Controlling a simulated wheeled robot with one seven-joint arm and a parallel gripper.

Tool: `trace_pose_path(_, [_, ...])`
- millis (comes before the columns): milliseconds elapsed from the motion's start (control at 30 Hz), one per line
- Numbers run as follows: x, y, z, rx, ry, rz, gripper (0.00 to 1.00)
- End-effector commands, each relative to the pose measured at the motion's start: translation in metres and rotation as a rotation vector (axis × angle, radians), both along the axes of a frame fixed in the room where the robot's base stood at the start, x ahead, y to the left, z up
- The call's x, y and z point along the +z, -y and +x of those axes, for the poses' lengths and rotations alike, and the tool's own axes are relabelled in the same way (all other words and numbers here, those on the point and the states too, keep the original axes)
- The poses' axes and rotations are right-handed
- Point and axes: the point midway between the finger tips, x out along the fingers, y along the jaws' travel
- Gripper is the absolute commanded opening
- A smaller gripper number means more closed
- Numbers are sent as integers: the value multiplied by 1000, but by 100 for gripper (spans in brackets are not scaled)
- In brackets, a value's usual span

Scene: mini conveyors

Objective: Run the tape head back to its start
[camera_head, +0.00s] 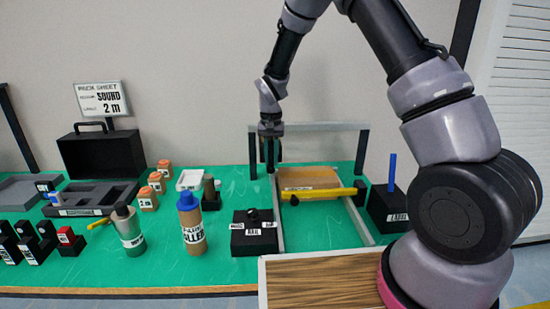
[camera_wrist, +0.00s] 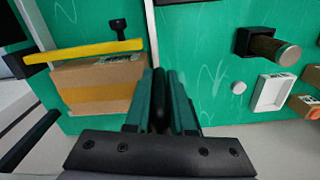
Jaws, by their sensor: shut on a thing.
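A low gantry with a pale crossbar (camera_head: 325,127) and dark posts stands at the back of the green table, over two pale rails. My gripper (camera_head: 270,152) is at its left end, pointing down. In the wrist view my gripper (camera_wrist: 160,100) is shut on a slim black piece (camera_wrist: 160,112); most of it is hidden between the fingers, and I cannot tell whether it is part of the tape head. A cardboard box (camera_head: 308,178) lies between the rails. A yellow bar (camera_head: 325,193) with a black knob (camera_wrist: 119,29) crosses in front of it.
A black block (camera_head: 254,240) stands left of the rails, and another with a blue rod (camera_head: 393,172) right. A blue-capped roller bottle (camera_head: 191,225), white tray (camera_head: 189,180) and small orange-topped boxes (camera_head: 148,198) stand left. A wooden board (camera_head: 325,280) is in front.

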Motion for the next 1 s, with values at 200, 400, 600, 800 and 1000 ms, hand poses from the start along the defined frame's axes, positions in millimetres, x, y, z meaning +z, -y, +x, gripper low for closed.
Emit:
trace_pose_path(200, [1, 0, 1, 0, 2, 2, 37])
trace_pose_path(400, [0, 0, 0, 0, 1, 1, 50])
trace_pose_path(600, [3, 0, 1, 0, 2, 1, 50])
trace_pose_path(800, [33, 0, 1, 0, 5, 3, 50])
trace_pose_path(1000, [74, 0, 1, 0, 5, 3, 50])
